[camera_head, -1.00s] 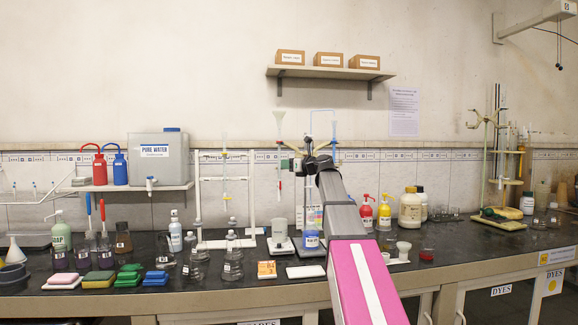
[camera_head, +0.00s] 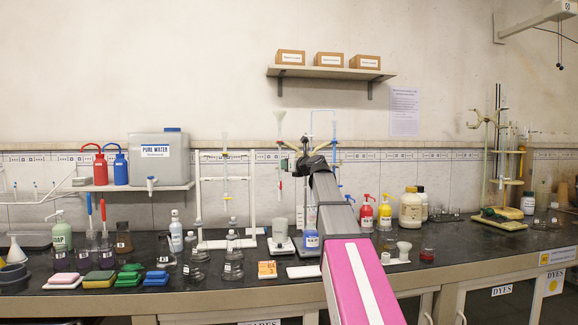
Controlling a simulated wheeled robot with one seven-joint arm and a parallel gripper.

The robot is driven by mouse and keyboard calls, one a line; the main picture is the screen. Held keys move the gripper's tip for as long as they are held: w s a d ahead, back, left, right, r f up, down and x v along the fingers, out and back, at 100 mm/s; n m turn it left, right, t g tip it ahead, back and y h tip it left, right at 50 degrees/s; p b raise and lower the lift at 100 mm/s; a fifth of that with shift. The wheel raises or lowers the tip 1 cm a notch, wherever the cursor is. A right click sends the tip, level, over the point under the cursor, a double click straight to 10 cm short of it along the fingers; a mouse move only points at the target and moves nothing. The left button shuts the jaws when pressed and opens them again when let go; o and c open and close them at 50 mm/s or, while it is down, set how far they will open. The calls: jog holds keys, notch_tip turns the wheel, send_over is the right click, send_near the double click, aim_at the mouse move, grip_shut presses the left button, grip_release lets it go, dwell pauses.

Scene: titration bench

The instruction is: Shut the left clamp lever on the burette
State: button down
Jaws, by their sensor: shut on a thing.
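The burette (camera_head: 280,180) stands upright at the middle of the bench, with a pale funnel (camera_head: 279,116) at its top. A small greenish clamp (camera_head: 286,164) sits at the burette, just left of my gripper. My gripper (camera_head: 298,161) is at the clamp's right side, at the far end of my arm, and is shut on the left clamp lever. The lever is too small and too covered by the gripper to tell its angle. A second, blue-tipped tube (camera_head: 334,128) rises behind my wrist.
A beaker on a white-based stand (camera_head: 281,246) and a blue-labelled container (camera_head: 311,242) are below the gripper. Red (camera_head: 366,213) and yellow (camera_head: 385,212) pump bottles stand right of my arm. A white rack (camera_head: 225,190) is to the left. A shelf with boxes (camera_head: 330,72) hangs above.

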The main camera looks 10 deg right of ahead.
jog(key=shift+w+a+m+t+h, duration=0.1)
jog(key=shift+a+m+t+h, duration=0.25)
jog(key=shift+m+h, duration=0.4)
jog(key=shift+a+m+t+h, duration=0.3)
jog(key=shift+m+t+h, duration=0.15)
jog(key=shift+h, duration=0.55)
jog(key=shift+w+a+m+t+h, duration=0.1)
jog(key=shift+a+m+t+h, duration=0.25)
jog(key=shift+m+h, duration=0.4)
jog(key=shift+w+a+m+h, duration=0.15)
jog(key=shift+m+h, duration=0.1)
jog(key=shift+h, duration=0.45)
jog(key=c, duration=1.2)
grip_release()
jog(key=shift+o, duration=0.2)
jog(key=s+d, duration=0.1)
jog(key=s, duration=0.9)
jog(key=shift+s+d, duration=0.4)
